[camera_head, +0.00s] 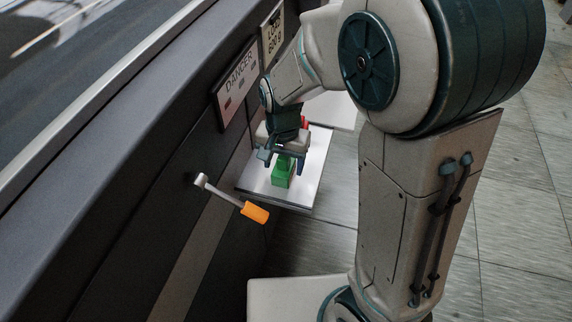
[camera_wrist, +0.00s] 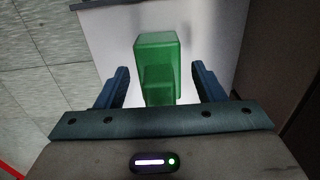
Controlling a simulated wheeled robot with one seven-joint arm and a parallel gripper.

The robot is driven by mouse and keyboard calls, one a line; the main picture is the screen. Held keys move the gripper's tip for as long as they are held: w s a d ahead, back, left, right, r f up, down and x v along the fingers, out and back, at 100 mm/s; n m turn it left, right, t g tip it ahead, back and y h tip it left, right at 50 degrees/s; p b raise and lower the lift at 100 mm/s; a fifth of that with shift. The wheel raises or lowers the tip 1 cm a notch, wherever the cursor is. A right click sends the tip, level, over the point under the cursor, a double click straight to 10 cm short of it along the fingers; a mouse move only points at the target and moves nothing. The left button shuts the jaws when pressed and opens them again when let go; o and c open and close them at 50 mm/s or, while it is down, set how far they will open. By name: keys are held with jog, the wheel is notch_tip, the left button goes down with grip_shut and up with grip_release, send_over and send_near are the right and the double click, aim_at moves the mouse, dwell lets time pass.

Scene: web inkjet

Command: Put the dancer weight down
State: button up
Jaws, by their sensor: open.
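A green block-shaped weight (camera_head: 282,172), with a smaller block on a larger one, stands on a white shelf (camera_head: 308,186) beside the dark machine panel. I take it to be the dancer weight. My gripper (camera_head: 275,157) is above it and partly covers its top. In the wrist view the weight (camera_wrist: 157,58) lies between and beyond the two blue fingers of my gripper (camera_wrist: 161,88). The fingers are open, with a visible gap on each side of the weight. Its underside is hidden.
An orange-handled lever (camera_head: 255,212) sticks out from the machine panel (camera_head: 130,190), left of and nearer than the shelf. A sign (camera_head: 237,84) reading "DANCER" is on the panel. A small red thing (camera_head: 305,122) shows behind my gripper. Tiled floor (camera_head: 525,190) lies open at right.

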notch_tip(320, 180, up, 11)
jog(key=shift+f, duration=0.15)
jog(key=s+d+n+t, duration=0.2)
jog(key=s+d+n, duration=0.1)
jog(key=s+d, duration=0.8)
jog(key=shift+s+d+r+n+t, duration=0.15)
jog(key=shift+d+r+n+t, duration=0.3)
jog(key=shift+d, duration=0.55)
